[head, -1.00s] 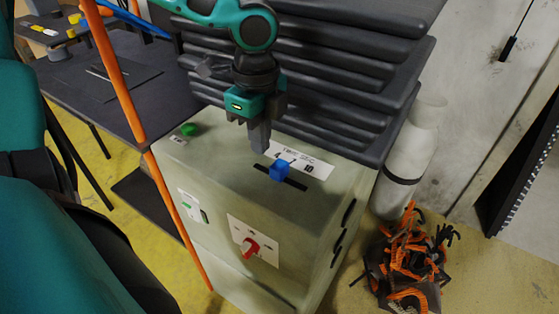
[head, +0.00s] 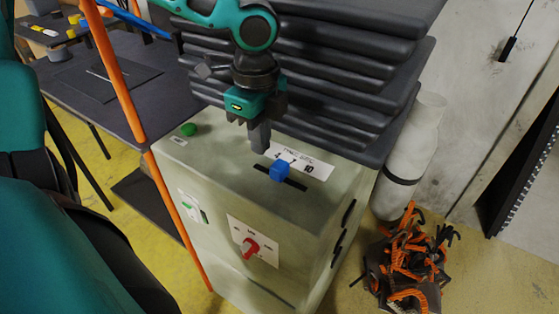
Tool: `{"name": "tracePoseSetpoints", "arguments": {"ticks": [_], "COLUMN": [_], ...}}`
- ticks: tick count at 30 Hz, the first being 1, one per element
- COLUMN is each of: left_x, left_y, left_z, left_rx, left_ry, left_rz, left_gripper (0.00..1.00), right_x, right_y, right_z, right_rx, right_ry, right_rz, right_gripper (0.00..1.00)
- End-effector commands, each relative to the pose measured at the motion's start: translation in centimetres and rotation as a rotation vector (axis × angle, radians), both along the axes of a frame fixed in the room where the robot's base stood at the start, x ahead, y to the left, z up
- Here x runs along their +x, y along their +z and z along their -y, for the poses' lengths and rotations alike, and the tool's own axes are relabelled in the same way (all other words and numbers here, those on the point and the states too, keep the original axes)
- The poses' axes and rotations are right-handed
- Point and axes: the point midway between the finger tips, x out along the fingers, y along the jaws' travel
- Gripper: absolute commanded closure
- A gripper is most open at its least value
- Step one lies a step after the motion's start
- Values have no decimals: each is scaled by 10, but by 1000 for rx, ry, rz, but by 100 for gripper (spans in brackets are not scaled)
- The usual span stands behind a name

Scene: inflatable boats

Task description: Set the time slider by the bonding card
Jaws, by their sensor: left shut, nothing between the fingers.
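The time slider is a blue knob (head: 280,171) in a dark slot on top of the pale green machine (head: 213,165). The knob sits near the middle of the slot. A white label (head: 301,163) behind it reads 4, 7 and 10. My left gripper (head: 260,140) is shut and empty, pointing down just left of the knob, with a small gap showing between them in the picture. I cannot pick out a bonding card with certainty. My right gripper is out of view.
A green button (head: 189,130) is on the machine's top left, and a red dial (head: 250,247) on its front. An orange pole (head: 118,70) stands left. Stacked dark inflatable tubes (head: 370,70) rise close behind. A white cylinder (head: 414,150) and orange straps (head: 405,265) are at right.

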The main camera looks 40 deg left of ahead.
Motion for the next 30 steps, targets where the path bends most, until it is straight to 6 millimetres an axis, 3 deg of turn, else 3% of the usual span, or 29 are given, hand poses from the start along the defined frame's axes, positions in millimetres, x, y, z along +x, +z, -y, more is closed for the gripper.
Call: {"name": "tracePoseSetpoints", "arguments": {"ticks": [18,30], "left_x": [0,0], "left_y": [-1,-12], "left_z": [0,0], "left_rx": [0,0], "left_ry": [0,0], "left_rz": [0,-1], "left_gripper": [100,100], "right_x": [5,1], "right_y": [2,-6], "right_z": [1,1], "right_rx": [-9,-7], "right_ry": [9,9], "right_rz": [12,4], "right_gripper": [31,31]}}
